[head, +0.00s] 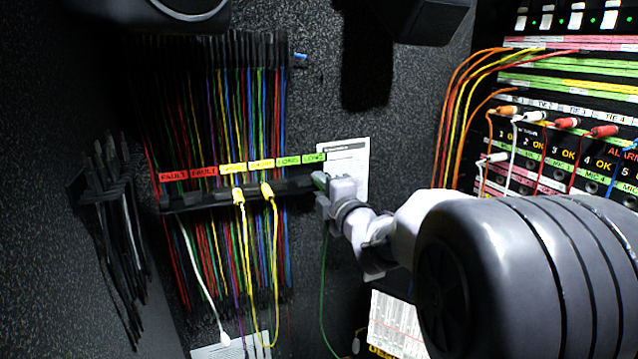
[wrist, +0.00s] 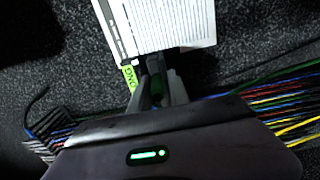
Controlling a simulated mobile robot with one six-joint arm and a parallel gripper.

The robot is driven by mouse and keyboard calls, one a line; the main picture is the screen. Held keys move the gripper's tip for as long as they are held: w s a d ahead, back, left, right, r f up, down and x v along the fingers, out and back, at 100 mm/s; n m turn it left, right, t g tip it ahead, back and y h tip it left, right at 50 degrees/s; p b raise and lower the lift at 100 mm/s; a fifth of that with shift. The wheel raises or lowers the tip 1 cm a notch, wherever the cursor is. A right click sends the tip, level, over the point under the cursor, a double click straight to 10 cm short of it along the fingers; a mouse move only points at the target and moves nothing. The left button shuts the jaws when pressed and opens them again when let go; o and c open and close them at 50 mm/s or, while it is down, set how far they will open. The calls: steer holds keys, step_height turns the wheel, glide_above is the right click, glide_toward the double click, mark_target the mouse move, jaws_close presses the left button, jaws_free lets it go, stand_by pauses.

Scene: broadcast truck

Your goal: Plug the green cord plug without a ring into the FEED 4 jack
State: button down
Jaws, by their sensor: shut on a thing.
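My gripper (head: 322,192) is at the right end of the cord rack, below the green LONG labels (head: 301,160). A green cord (head: 323,285) hangs down below the gripper in the head view. The fingers hide most of the plug, so I cannot tell whether it has a ring or is clear of the rack. The jack panel (head: 562,160) is at the right; no FEED 4 label is readable, and my arm covers its lower part.
The rack (head: 180,202) also holds yellow plugs (head: 267,190) under yellow labels. A white plug (head: 225,338) dangles low on its cord. A paper sheet (head: 350,157) is on the wall behind my gripper. Orange, white and red plugs (head: 566,123) fill several panel jacks.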

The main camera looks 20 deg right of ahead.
steer(key=shift+r, duration=0.55)
steer(key=c, duration=1.3)
jaws_free()
steer(key=o, duration=0.7)
steer(key=shift+f, duration=0.3)
steer(key=s, duration=1.7)
steer(key=shift+s+b, duration=0.2)
steer(key=shift+b, duration=0.25)
